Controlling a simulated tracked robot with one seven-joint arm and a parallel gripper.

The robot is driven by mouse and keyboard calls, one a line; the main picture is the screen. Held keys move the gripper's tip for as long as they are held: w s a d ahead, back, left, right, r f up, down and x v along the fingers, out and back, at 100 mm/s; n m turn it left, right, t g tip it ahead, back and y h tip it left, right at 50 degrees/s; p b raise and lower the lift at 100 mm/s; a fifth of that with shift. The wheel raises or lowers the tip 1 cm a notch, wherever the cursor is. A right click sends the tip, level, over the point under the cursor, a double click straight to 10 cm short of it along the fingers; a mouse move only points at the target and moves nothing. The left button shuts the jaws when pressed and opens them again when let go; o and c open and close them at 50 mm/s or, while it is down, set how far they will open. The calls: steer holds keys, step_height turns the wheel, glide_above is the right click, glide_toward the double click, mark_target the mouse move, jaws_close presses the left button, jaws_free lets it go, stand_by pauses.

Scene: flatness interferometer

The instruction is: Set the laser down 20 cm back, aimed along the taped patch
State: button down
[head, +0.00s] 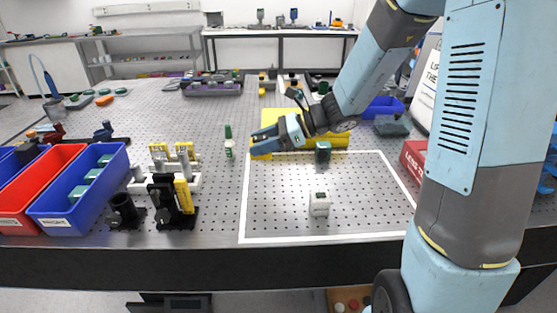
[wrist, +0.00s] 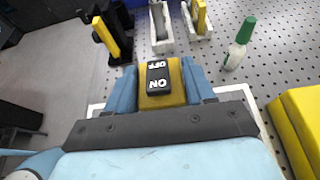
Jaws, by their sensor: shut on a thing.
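My gripper (head: 264,141) is shut on a yellow block with a black ON/OFF panel (wrist: 162,75), which appears to be the laser. In the wrist view, the blue fingers (wrist: 160,84) press on its two sides. In the head view, only a little yellow (head: 261,150) shows under the fingers, near the patch's far left corner. I cannot tell whether it touches the table. The taped patch (head: 320,238) is a white tape outline on the perforated table. A small white block (head: 319,206) and a dark green block (head: 322,153) stand within it.
A green-capped bottle (head: 229,148) stands left of my gripper. Black and yellow mounts (head: 172,200) and blue and red bins (head: 75,205) are farther left. Yellow blocks (head: 285,116) lie behind my gripper. A red box (head: 413,158) is at the right. Much of the patch is clear.

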steer(key=w+f, duration=0.1)
steer(key=w+d+f, duration=0.1)
steer(key=w+f, duration=0.1)
steer(key=w+d+f, duration=0.1)
steer(key=w+f, duration=0.1)
steer(key=shift+w+f, duration=0.1)
steer(key=shift+w, duration=0.15)
steer(key=shift+w+d+f, duration=0.35)
steer(key=shift+w+f, duration=0.3)
steer(key=shift+f, duration=0.2)
step_height(320, 180, down, 3)
steer(key=shift+w+f, duration=0.1)
steer(key=shift+c, duration=2)
jaws_free()
